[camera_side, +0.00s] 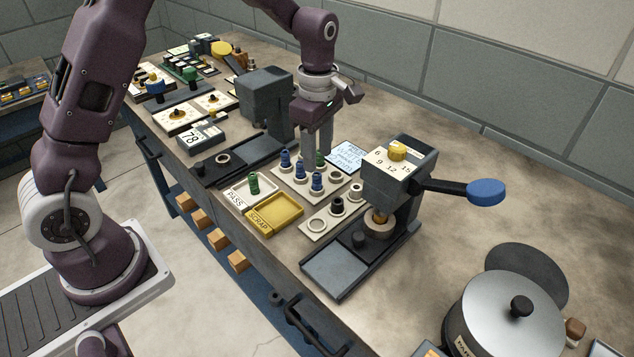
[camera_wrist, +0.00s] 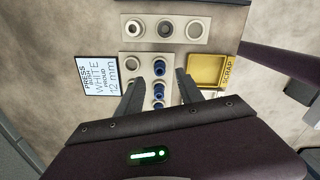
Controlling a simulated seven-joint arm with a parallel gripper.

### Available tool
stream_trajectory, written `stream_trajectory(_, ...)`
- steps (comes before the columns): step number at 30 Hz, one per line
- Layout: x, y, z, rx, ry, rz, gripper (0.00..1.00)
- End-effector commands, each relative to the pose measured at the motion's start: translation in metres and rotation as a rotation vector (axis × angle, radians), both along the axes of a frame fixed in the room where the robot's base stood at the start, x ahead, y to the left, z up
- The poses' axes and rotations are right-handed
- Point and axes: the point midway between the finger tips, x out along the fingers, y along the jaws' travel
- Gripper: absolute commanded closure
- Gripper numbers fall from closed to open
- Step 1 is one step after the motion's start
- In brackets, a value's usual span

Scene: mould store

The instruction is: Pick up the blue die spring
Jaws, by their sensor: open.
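Several blue die springs stand upright on a pale plate (camera_side: 302,197). In the side view they are a rear-left one (camera_side: 285,158), a middle one (camera_side: 300,171) and a front one (camera_side: 317,182). A green piece shows behind them, partly hidden by my fingers. My gripper (camera_side: 319,155) points down over the plate's far side, open and empty. In the wrist view the open fingers (camera_wrist: 157,78) straddle the column of blue springs, with one spring (camera_wrist: 158,68) just beyond the fingertips and another (camera_wrist: 158,89) between them in the picture. I cannot tell the exact height gap.
A yellow SCRAP tray (camera_side: 299,222) and a PASS tray (camera_side: 236,197) holding a green piece (camera_side: 253,184) lie in front. A press with a blue-knobbed lever (camera_side: 486,191) stands at right, a grey block (camera_side: 265,95) behind. A printed card (camera_side: 347,155) lies beside the plate.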

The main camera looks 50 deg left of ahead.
Motion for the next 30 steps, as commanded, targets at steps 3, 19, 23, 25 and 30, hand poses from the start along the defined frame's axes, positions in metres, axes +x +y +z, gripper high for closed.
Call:
stream_trajectory(3, 0.0, 0.001, -0.016, 0.0, 0.005, 0.012, 0.56)
stream_trajectory(19, 0.001, 0.002, -0.07, -0.001, 0.002, 0.006, 0.56)
stream_trajectory(23, 0.001, 0.002, -0.07, -0.001, 0.002, 0.006, 0.78)
stream_trajectory(25, 0.001, 0.002, -0.07, -0.001, 0.002, 0.006, 0.92)
stream_trajectory(30, 0.001, 0.002, -0.07, -0.001, 0.002, 0.006, 1.0)
